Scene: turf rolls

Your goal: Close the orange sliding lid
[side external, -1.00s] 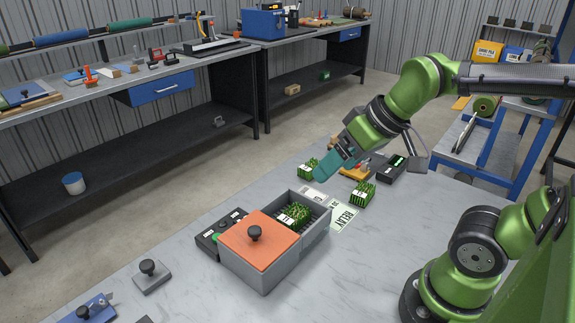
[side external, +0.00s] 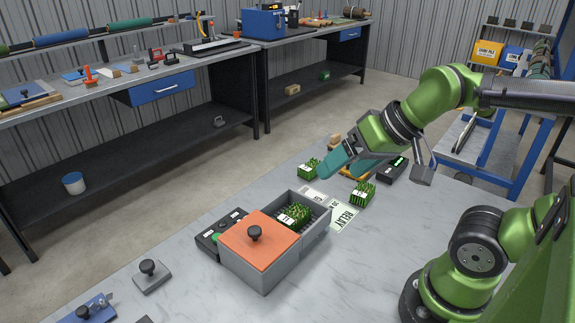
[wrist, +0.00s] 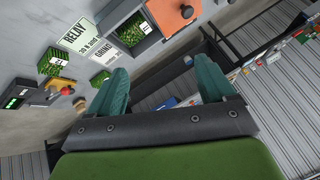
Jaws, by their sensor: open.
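The orange sliding lid (side external: 262,240) with a black round knob (side external: 254,232) covers the near left part of a grey box (side external: 265,280). The far right part of the box is uncovered and a green turf roll (side external: 294,215) sits inside it. In the wrist view the lid (wrist: 172,14) shows at the top, with the turf roll (wrist: 131,34) beside it. My gripper (side external: 338,166) has teal fingers. It is above the table behind the box, apart from the lid. In the wrist view the fingers of my gripper (wrist: 160,88) are spread with nothing between them.
Two more turf rolls, one (side external: 309,168) and another (side external: 363,194), stand on the table near printed cards (side external: 341,216). A black device (side external: 392,168) lies behind them. A black box with buttons (side external: 212,232) touches the lidded box's left side. A grey block with a knob (side external: 151,276) lies at front left.

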